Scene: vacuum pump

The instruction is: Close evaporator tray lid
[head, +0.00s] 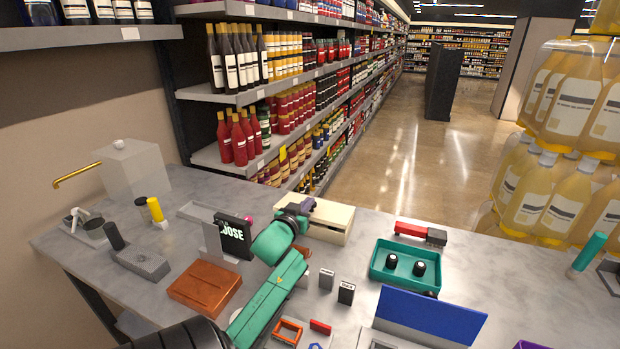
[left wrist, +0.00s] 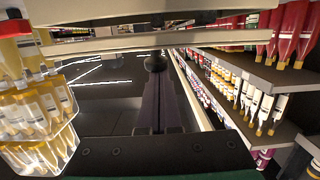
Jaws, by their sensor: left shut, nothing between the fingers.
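A cream box (head: 335,219) stands at the table's back edge in the head view, with a pale flat top. I cannot tell whether it is the evaporator tray or how its lid stands. A blue panel (head: 432,315) stands tilted up over a grey base at the front right; it looks like a raised lid. My left gripper (head: 306,206) is at the left end of the cream box, shut and empty, with dark purple fingers. The gripper partly hides the box. In the left wrist view the shut fingers (left wrist: 156,70) point towards pale horizontal bands. My right gripper is out of view.
A teal tray (head: 377,274) with two black knobs and a red-and-black tool (head: 420,233) lie right of the box. A JOSE sign (head: 236,238) and an orange-brown block (head: 204,288) stand left of my arm. Small grey and black blocks (head: 346,293) lie in front.

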